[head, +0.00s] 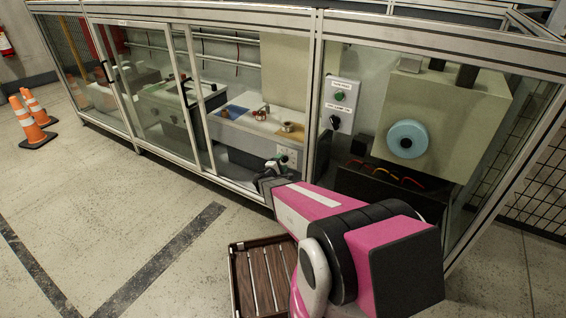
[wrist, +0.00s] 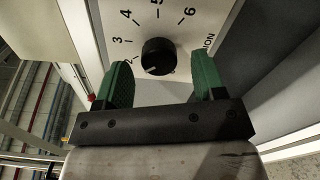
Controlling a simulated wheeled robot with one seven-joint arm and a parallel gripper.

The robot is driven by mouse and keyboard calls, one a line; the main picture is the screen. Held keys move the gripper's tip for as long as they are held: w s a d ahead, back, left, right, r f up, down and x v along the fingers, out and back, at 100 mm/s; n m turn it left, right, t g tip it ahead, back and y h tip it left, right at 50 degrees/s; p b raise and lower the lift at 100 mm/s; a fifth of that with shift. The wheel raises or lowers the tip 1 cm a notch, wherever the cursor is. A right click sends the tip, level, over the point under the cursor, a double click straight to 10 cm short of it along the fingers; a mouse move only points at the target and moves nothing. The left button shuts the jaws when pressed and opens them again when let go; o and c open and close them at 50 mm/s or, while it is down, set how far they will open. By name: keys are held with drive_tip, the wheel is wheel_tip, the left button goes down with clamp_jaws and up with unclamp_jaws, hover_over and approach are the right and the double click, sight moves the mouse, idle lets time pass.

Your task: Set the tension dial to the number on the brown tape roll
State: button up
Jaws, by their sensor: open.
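The tension dial (wrist: 158,56) is a round black knob on a white plate with printed numbers, 2 to 6 readable, in the wrist view. A small pale mark shows near its lower left edge; I cannot tell surely which number it points to. My gripper (wrist: 162,64) is open, with one green finger on each side of the knob and visible gaps between. In the head view my gripper (head: 272,172) is at the front of the white bench, near its white plate. A brown tape roll (head: 288,127) lies on the bench top; its number is too small to read.
Metal frame posts and glass panels (head: 160,90) surround the bench. A control box with a green button (head: 340,96) and a machine with a light blue disc (head: 407,139) stand to the right. A slatted wooden crate (head: 238,285) is on the floor. Orange cones (head: 30,120) stand far left.

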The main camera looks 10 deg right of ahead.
drive_tip(key=v, duration=0.9)
drive_tip(key=s+d+r+m+g+y, duration=0.3)
drive_tip(key=s+d+r+m+g, duration=0.3)
drive_tip(key=s+d+m+g, duration=0.4)
drive_tip(key=s+a+r+m+g+y, duration=0.3)
drive_tip(key=s+a+r+y, duration=0.3)
drive_tip(key=s+a+y, duration=0.2)
drive_tip(key=shift+s+a+r+y, duration=0.35)
drive_tip(key=shift+s+y, duration=0.45)
drive_tip(key=shift+s, duration=0.4)
drive_tip(key=shift+f, duration=0.1)
